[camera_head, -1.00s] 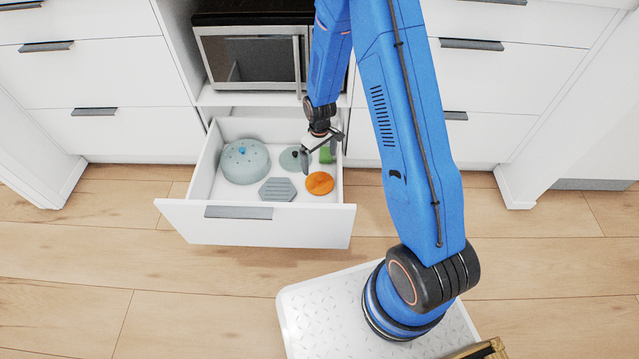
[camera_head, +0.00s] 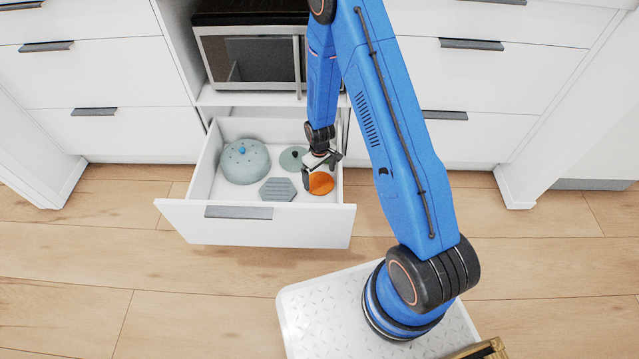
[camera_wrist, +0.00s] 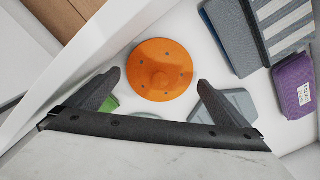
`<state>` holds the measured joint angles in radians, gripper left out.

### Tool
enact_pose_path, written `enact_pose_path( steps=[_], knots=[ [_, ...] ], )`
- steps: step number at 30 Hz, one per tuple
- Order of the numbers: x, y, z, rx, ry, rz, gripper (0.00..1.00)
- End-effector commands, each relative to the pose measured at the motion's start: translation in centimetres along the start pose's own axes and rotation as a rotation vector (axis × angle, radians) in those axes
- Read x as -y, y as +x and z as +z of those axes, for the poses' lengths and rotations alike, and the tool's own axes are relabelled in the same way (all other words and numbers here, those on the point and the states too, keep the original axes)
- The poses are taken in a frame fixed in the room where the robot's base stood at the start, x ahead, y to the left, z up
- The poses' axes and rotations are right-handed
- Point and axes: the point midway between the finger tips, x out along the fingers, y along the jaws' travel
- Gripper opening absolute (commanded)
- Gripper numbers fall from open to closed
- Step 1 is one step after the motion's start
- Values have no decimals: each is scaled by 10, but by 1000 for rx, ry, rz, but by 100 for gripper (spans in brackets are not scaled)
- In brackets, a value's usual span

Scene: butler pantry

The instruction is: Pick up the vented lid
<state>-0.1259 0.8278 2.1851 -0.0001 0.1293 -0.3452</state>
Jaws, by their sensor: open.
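The orange round lid (camera_head: 322,186) lies flat in the open drawer, near its front right. In the wrist view the orange lid (camera_wrist: 161,57) has a central knob and several small dark holes. My gripper (camera_head: 319,171) is open over the drawer, just behind and above it. In the wrist view the two fingers of my gripper (camera_wrist: 158,82) stand apart, one on each side of the lid's lower part, with nothing held. Whether the fingertips are down at lid height cannot be told. My gripper partly covers the lid in the head view.
A grey-green dome with holes (camera_head: 245,165), a round grey-green lid (camera_head: 292,158) and a grey hexagonal ridged piece (camera_head: 277,190) share the drawer. The wrist view shows a purple item (camera_wrist: 292,88) at right and a green item (camera_wrist: 109,104). The drawer front (camera_head: 250,228) is close.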

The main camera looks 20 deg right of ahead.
Motion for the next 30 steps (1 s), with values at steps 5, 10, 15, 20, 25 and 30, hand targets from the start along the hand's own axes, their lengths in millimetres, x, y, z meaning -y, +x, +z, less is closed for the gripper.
enact_pose_path(
  steps=[5, 10, 15, 20, 25, 30],
  knots=[
    [0, 21, 0, 1, 0, 0, 100],
    [0, 26, 0, -1, 0, 0, 100],
    [0, 26, 0, -1, 0, 0, 88],
    [0, 26, 0, -1, 0, 0, 66],
    [0, 25, 0, -1, 0, 0, 66],
    [0, 18, -1, -2, 0, 1, 66]
  ],
)
